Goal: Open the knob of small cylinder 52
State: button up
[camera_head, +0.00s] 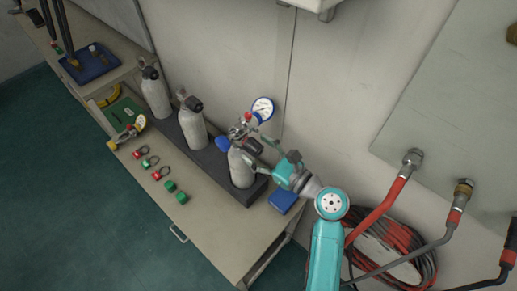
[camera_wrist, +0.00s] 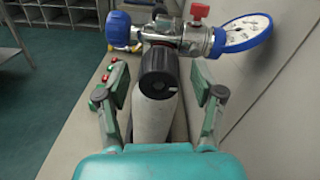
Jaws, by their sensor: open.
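Three small grey cylinders stand in a dark rack on the bench; no number is readable on any of them. The nearest cylinder (camera_head: 240,168) carries a regulator with a round gauge (camera_head: 263,109), a blue knob (camera_head: 222,143) and a red knob. In the wrist view its black knob (camera_wrist: 158,72) faces me, above the pale cylinder body (camera_wrist: 152,122). My gripper (camera_wrist: 161,80) is open, one finger on each side of the black knob, with visible gaps. In the head view my gripper (camera_head: 262,157) is at this cylinder's top right.
The other cylinders, a middle one (camera_head: 192,125) and a far one (camera_head: 155,93), stand to the left. Red and green small parts (camera_head: 161,173) lie along the bench front. A blue box (camera_head: 283,200) is right of the rack. The wall is close; hoses (camera_head: 380,209) hang at right.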

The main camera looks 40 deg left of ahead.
jog(key=shift+c, duration=0.2)
jog(key=c, duration=1.1)
